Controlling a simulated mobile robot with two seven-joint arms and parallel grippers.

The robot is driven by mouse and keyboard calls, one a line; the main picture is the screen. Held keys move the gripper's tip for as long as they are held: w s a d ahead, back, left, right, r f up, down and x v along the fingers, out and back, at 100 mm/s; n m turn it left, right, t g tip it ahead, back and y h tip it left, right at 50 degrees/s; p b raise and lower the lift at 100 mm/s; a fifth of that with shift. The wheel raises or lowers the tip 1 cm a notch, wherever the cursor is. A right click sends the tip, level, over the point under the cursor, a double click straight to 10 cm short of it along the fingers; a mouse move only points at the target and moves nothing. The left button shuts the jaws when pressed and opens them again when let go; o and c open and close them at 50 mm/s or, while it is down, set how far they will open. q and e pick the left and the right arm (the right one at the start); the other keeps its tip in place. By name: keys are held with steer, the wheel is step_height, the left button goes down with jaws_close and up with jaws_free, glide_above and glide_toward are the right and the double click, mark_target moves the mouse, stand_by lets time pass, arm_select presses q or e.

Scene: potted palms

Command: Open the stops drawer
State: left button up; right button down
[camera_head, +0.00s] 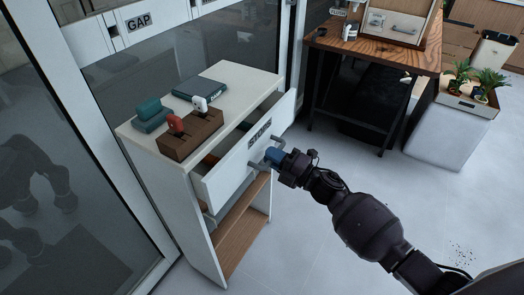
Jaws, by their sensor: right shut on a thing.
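The stops drawer (228,165) is the white-fronted drawer of a white cabinet (205,236), with a dark label reading roughly "STOPS" on its front. It stands pulled out from the cabinet, and part of its inside shows behind the front. My right gripper (273,158) is at the drawer's front and shut on the grey bar handle (258,166). Its fingertips look blue. The gripper hides part of the handle. My left gripper is not in view.
On the cabinet top are a brown block (190,135) with red and white handled items, a teal object (150,114) and a dark green book-like box (199,88). A glass wall is at left. A wooden table (372,50) stands behind.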

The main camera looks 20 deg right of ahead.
steer(key=r+p+v, duration=0.1)
steer(key=r+v, duration=0.1)
steer(key=v, duration=0.9)
steer(key=shift+s+d+p, duration=0.3)
steer(key=shift+s, duration=0.05)
steer(key=c, duration=1.1)
jaws_free()
steer(key=shift+c, duration=0.2)
steer(key=v, duration=1)
steer(key=shift+s+d, duration=0.25)
steer(key=shift+s, duration=0.05)
